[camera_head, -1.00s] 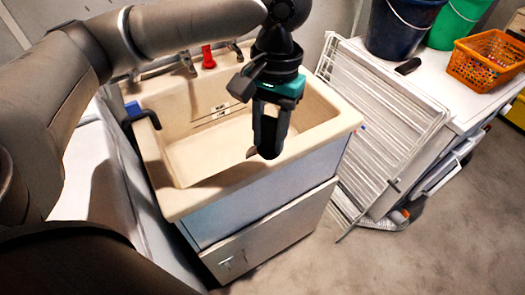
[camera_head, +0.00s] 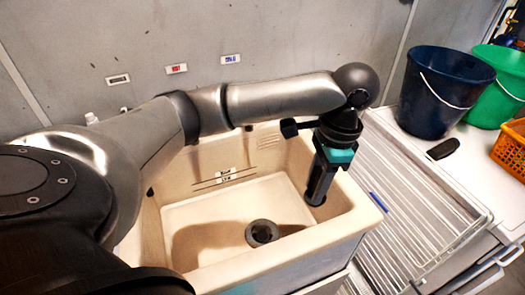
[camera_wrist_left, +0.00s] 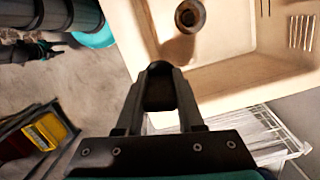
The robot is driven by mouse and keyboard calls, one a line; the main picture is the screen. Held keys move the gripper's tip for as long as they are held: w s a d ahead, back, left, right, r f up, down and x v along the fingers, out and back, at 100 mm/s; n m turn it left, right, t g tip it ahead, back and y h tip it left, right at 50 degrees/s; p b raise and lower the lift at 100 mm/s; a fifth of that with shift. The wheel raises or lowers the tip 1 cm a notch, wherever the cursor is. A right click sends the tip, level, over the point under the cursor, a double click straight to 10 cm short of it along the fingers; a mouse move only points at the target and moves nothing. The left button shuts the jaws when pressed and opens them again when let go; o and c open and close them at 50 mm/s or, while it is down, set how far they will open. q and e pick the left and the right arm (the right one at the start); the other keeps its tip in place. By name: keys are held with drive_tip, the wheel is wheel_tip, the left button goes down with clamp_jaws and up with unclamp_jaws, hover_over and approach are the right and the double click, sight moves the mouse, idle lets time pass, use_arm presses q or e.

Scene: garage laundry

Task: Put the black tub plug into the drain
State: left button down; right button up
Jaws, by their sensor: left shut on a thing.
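The black tub plug (camera_wrist_left: 160,94) is dark and sits between the fingertips of my left gripper (camera_wrist_left: 161,82), which is shut on it. In the head view my left gripper (camera_head: 317,194) points down, seen over the right wall of the beige sink (camera_head: 341,222); the plug there is hard to tell from the dark fingers. The drain (camera_head: 262,233) is a dark round hole in the basin floor, left of and below the gripper in the picture. The wrist view shows the drain (camera_wrist_left: 190,15) at the top, apart from the plug. My right gripper does not show.
A white wire rack (camera_head: 415,205) leans to the right of the sink. A dark blue bucket (camera_head: 443,95), a green bucket (camera_head: 500,85) and an orange basket (camera_head: 510,150) stand on the white top at right. The basin floor is otherwise clear.

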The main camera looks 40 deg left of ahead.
use_arm(q)
drive_tip(key=a+f+m+t+b, duration=0.1)
drive_tip(key=a+f+m+t, duration=0.1)
drive_tip(key=a+f+m, duration=1.15)
drive_tip(key=shift+m, duration=0.95)
drive_tip(key=f+b, duration=0.2)
drive_tip(key=f, duration=0.3)
drive_tip(key=f+b, duration=0.1)
drive_tip(key=f, duration=0.4)
drive_tip(key=f+b, duration=0.2)
drive_tip(key=f, duration=0.3)
drive_tip(key=shift+w+a+f+b, duration=0.1)
drive_tip(key=shift+w+a+b, duration=0.2)
drive_tip(key=shift+a, duration=0.05)
wheel_tip(320, 180, down, 3)
drive_tip(key=shift+f+b, duration=0.15)
drive_tip(key=shift+b, duration=0.55)
drive_tip(key=shift+f, duration=0.35)
drive_tip(key=c, duration=0.5)
unclamp_jaws()
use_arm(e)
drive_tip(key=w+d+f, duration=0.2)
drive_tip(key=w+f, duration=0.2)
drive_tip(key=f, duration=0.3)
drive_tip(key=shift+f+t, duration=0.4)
